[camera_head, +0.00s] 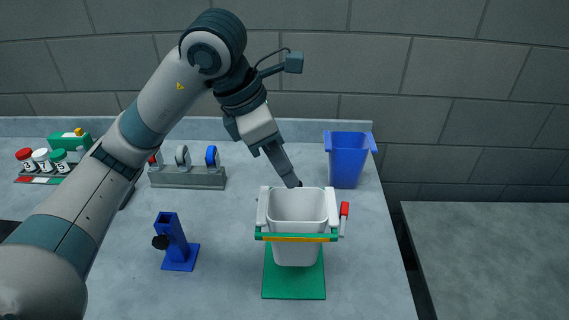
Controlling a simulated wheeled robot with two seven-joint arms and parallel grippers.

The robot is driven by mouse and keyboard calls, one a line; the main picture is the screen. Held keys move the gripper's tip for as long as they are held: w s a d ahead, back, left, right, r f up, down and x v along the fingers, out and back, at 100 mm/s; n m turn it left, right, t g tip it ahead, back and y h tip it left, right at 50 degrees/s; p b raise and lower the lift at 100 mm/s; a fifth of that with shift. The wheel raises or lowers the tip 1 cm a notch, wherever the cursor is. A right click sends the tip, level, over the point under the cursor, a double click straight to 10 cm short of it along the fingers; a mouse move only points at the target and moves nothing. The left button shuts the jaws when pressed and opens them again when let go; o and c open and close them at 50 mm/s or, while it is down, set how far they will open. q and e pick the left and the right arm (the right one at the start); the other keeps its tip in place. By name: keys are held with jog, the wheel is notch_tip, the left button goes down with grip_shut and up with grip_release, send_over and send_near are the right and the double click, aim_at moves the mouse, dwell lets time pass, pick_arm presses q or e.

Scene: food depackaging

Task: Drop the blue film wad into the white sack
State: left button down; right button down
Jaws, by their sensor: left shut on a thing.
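The white sack (296,253) hangs open in a stand with a green and yellow front bar, above a green base plate. My left gripper (296,184) reaches down from above to the back rim of the sack's mouth. Its fingers are shut, with the tips close to the rim; I cannot tell whether they touch it. The blue film wad in its grip cannot be made out, being too small or hidden by the fingers. No wad shows inside the sack's visible mouth. My right gripper is not in view.
A blue bin (347,160) stands behind and right of the sack. A blue stand (174,243) with a black knob is at left. A grey rack (188,178) and several lidded jars (41,160) are further back. The table's right front is clear.

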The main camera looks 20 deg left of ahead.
pick_arm(q)
jog(key=shift+f+b, duration=0.95)
jog(key=shift+f, duration=1.75)
jog(key=c, duration=1.5)
grip_release()
jog(key=shift+c, duration=0.2)
jog(key=shift+r, duration=0.1)
jog(key=b+v, duration=0.4)
jog(key=v, duration=1.3)
jog(key=shift+a+b, duration=0.25)
jog(key=shift+b, duration=0.05)
jog(key=shift+s, duration=0.1)
